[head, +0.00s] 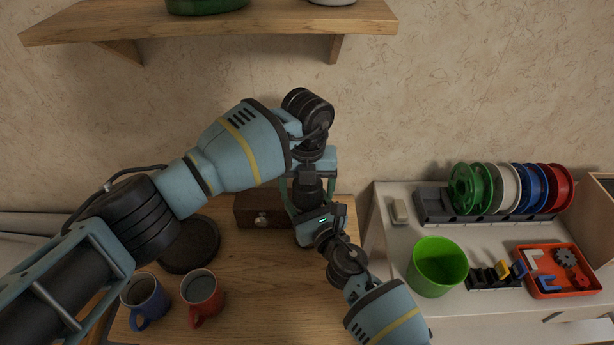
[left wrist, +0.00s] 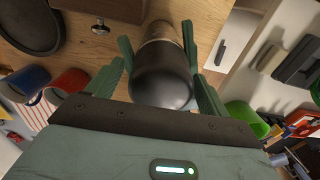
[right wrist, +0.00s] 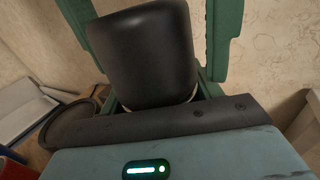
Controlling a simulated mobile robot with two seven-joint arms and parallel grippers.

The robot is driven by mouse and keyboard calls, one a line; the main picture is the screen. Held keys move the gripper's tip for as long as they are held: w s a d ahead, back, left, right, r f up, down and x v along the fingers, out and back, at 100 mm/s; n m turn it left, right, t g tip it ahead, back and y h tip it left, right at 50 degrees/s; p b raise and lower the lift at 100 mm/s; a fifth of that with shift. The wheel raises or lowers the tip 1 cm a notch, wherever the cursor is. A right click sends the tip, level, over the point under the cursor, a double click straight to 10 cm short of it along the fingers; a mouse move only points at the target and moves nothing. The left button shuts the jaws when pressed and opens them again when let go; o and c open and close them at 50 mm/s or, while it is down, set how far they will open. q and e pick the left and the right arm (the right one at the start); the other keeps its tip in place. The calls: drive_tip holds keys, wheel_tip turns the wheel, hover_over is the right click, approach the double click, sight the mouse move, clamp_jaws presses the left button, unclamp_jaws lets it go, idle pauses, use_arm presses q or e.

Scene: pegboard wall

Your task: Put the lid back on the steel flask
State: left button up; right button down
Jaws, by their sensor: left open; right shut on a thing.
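The black lid (left wrist: 162,85) is a dark cylinder with a rounded top. It sits at the top of the steel flask (left wrist: 163,35), whose shiny body runs away below it in the left wrist view. In the right wrist view the lid (right wrist: 148,55) stands over a thin pale rim; I cannot tell whether it is fully seated. My left gripper (head: 307,182) is open, coming from above, with its fingers on both sides of the lid. My right gripper (head: 309,214) is shut on the flask's body, low down and mostly hidden behind the lid and palm.
A blue mug (head: 145,298), a red mug (head: 203,298), a dark round plate (head: 190,245) and a wooden box (head: 258,208) are left of the flask. A green bin (head: 437,267), spools (head: 505,188) and a red tray (head: 555,270) stand right. A shelf (head: 230,25) overhangs behind.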

use_arm(q)
drive_tip(key=shift+f, duration=0.25)
drive_tip(key=shift+c, duration=0.4)
drive_tip(key=c, duration=0.9)
drive_tip(key=shift+a+m, duration=0.1)
drive_tip(key=shift+m, duration=1.6)
drive_tip(key=shift+c, duration=0.2)
use_arm(e)
drive_tip(key=shift+r, duration=0.1)
use_arm(q)
drive_tip(key=shift+w, duration=0.1)
drive_tip(key=o, duration=1)
drive_tip(key=shift+o, duration=0.4)
drive_tip(key=shift+d, duration=0.25)
use_arm(e)
drive_tip(key=shift+a, duration=0.1)
